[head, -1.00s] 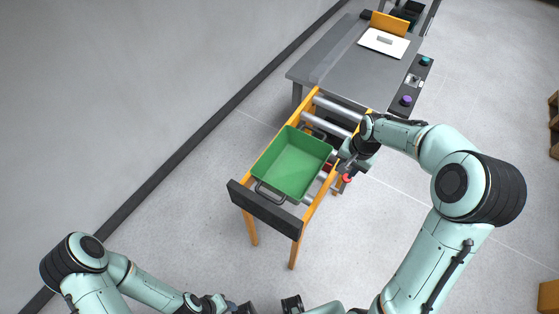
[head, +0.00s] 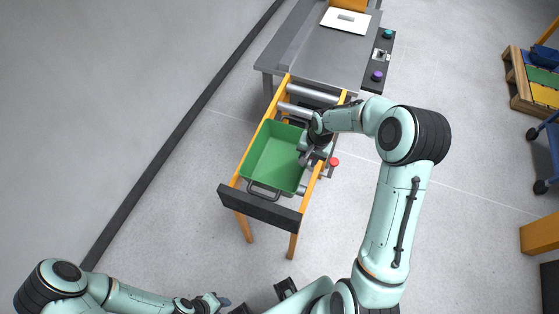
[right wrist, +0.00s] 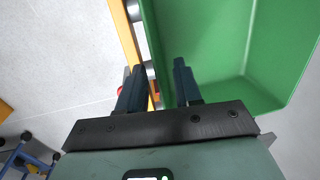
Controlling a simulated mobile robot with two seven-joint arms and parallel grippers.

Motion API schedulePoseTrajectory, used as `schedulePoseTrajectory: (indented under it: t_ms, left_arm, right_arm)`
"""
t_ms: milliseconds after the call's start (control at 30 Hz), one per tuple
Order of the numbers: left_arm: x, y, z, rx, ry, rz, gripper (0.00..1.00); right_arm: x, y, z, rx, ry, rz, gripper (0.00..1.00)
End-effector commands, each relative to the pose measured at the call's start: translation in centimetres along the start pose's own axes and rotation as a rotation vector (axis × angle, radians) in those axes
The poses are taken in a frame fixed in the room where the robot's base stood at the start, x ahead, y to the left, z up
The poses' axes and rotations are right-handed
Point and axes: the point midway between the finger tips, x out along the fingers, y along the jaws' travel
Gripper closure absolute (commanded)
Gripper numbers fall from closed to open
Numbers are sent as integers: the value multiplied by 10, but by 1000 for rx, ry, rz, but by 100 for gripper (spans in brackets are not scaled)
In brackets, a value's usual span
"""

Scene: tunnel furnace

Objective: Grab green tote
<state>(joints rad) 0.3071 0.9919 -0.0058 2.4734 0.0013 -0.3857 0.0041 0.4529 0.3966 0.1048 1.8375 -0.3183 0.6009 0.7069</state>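The green tote (head: 272,155) is an empty open bin with dark wire handles at its near and far ends. It sits on the orange-framed roller conveyor (head: 239,166). My right gripper (head: 308,160) is at the tote's right side wall. In the right wrist view the gripper (right wrist: 158,75) is open, one finger over the inside of the tote (right wrist: 215,45) and the other outside it, with the wall's rim between them. My left gripper (head: 215,301) is low at the bottom edge of the head view, away from the tote; its fingers are too unclear to read.
A dark end stop (head: 259,207) closes the conveyor's near end. A red button (head: 334,162) sits just right of the conveyor. A grey table (head: 325,55) with a control panel (head: 378,65) adjoins the far end. A blue cart (head: 550,150) stands far right.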

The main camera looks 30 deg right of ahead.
Motion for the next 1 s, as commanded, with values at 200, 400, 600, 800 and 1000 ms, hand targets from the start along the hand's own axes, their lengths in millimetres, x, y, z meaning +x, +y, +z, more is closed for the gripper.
schedulePoseTrajectory:
  t_ms: [200,400,600,800,1000]
  left_arm:
    - [-3,2,-2,1,3,1,57]
    - [-5,2,-2,1,4,1,57]
    - [-4,2,-2,1,3,1,57]
    - [-4,2,-2,1,3,1,57]
    - [-4,2,-2,1,3,1,57]
  right_arm:
    - [23,2,2,1,-4,1,66]
    - [49,2,2,0,-1,0,66]
    - [54,2,1,1,1,-1,66]
    - [54,2,1,1,1,-1,100]
    - [54,2,1,1,1,0,100]
